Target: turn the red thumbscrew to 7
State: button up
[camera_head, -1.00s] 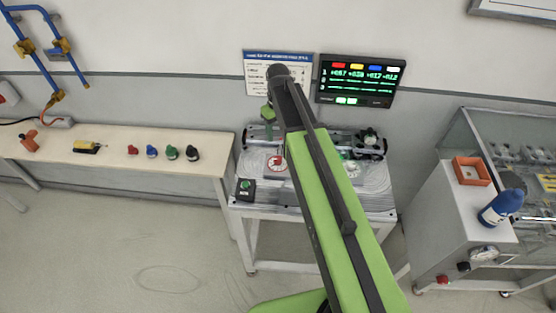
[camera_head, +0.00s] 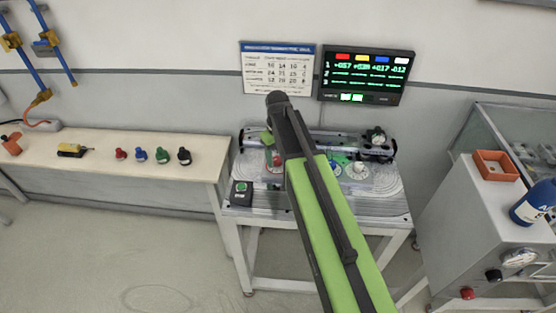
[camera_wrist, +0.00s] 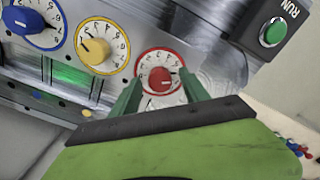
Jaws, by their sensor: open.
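The red thumbscrew (camera_wrist: 160,79) shows in the wrist view at the centre of a white dial with a red rim (camera_wrist: 172,58). Dark numerals ring the dial, but I cannot read which one its pointer faces. My gripper (camera_wrist: 158,96) is open, with one green finger on each side of the thumbscrew's lower part. I cannot tell whether the fingers touch it. In the head view the red thumbscrew (camera_head: 276,160) is partly hidden behind my arm.
A yellow dial (camera_wrist: 102,46) and a blue dial (camera_wrist: 36,24) lie left of the red one in the wrist view. A green RUN button (camera_wrist: 273,33) is at upper right. A lit display (camera_head: 366,75) hangs behind the bench. Small coloured knobs (camera_head: 141,155) stand on the left table.

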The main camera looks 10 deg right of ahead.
grip_shut()
jog(key=shift+m, duration=3)
grip_release()
jog(key=shift+r, duration=0.15)
